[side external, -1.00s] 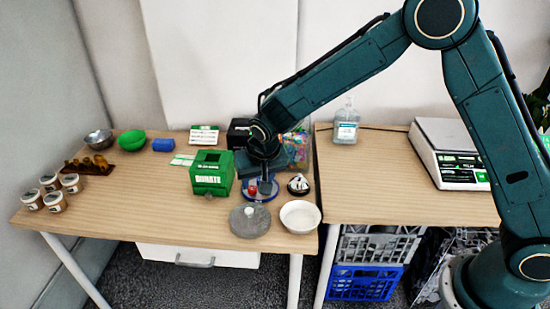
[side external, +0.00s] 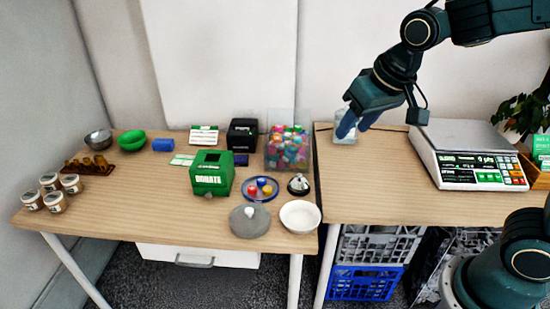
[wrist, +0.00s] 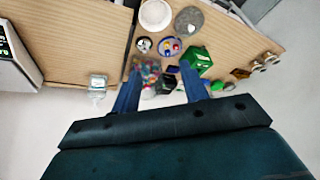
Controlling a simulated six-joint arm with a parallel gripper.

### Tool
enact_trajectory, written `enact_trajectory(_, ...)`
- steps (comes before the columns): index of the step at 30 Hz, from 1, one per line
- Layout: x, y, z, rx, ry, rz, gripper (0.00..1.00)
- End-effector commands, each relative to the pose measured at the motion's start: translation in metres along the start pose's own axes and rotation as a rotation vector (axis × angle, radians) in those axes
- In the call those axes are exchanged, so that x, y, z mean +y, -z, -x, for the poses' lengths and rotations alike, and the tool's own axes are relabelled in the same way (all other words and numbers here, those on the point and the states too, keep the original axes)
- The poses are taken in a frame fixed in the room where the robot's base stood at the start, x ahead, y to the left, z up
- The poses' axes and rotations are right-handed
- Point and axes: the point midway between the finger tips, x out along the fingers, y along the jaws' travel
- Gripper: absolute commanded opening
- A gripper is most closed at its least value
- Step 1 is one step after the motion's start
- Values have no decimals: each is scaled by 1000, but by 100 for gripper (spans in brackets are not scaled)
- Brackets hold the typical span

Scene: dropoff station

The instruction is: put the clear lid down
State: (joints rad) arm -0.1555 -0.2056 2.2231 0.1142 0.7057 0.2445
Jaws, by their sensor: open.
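The clear lid (side external: 242,227), a round greyish see-through disc with a pale knob, lies at the front edge of the left table, beside the white bowl (side external: 300,217). The lid also shows at the top of the wrist view (wrist: 184,24). My gripper (side external: 355,127) is open and empty, raised well to the right of and behind the lid, in front of the bottle at the back in the side view. In the wrist view my gripper (wrist: 160,78) has its two blue fingers apart with nothing held between them.
A blue-rimmed plate (side external: 248,194) with small coloured pieces, a bell (side external: 299,186) and a green donation box (side external: 211,174) stand close behind the lid. A clear box of colourful items (side external: 287,150) stands farther back. A scale (side external: 465,158) stands on the right table, whose front is clear.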

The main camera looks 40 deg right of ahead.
Motion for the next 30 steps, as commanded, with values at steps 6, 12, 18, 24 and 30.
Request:
enact_trajectory(6, 22, -38, 35, 24, 16, 50, 44)
enact_trajectory(12, 38, -76, 56, 44, 25, 102, 44)
enact_trajectory(18, 48, -109, 67, 61, 29, 149, 44)
enact_trajectory(24, 51, -124, 70, 66, 30, 173, 44)
enact_trajectory(30, 51, -126, 70, 66, 30, 177, 44)
